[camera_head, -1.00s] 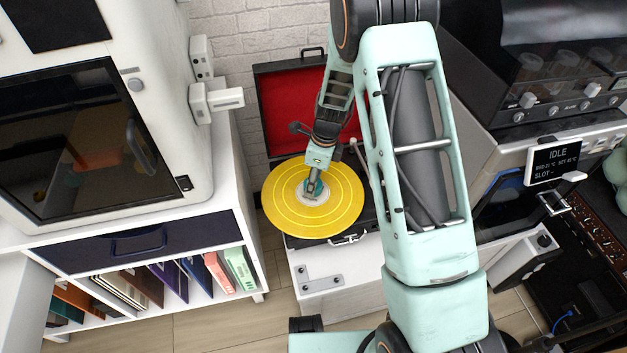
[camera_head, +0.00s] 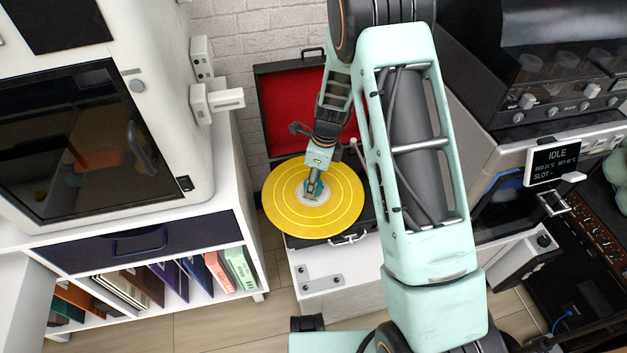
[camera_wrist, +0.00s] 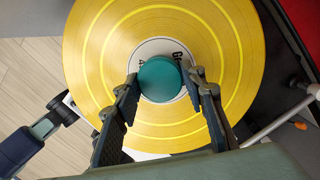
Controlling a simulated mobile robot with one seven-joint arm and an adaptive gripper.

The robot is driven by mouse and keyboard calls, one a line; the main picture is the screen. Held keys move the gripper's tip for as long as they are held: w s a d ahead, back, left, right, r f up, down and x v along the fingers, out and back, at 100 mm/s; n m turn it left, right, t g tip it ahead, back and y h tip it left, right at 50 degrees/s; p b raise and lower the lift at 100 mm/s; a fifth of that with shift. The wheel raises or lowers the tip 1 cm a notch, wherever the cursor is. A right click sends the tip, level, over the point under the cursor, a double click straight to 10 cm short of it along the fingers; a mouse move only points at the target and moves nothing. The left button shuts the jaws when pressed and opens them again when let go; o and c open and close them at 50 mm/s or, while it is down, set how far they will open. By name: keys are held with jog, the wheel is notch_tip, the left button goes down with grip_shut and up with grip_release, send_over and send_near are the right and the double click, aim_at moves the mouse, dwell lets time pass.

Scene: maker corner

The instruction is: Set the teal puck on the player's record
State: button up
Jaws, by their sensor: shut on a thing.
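The teal puck (camera_wrist: 160,79) shows in the wrist view over the pale centre label of the yellow record (camera_wrist: 92,50). My gripper (camera_wrist: 160,92) has one finger on each side of the puck and is shut on it. I cannot tell whether the puck touches the record or is held just above it. In the head view the yellow record (camera_head: 290,214) lies on the record player (camera_head: 369,212), and my gripper (camera_head: 312,190) points down at its centre. The puck is hard to make out between the fingers there.
The player's red-lined lid (camera_head: 284,110) stands open behind the record. The tonearm (camera_wrist: 275,125) is at the right of the record in the wrist view. A white cabinet with books (camera_head: 150,240) stands to the left, and a machine with an IDLE display (camera_head: 553,162) to the right.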

aim_at(319, 184)
jog(key=shift+f+b, duration=0.4)
jog(key=shift+f, duration=0.2)
dwell(0.3)
jog(key=o, duration=1)
jog(key=r+p, duration=0.2)
jog(key=r, duration=0.1)
jog(key=d+r+p, duration=0.1)
jog(key=r+p, duration=0.2)
jog(key=r, duration=0.1)
jog(key=r+p, duration=0.3)
jog(key=r, duration=0.1)
jog(key=shift+s+d, duration=0.25)
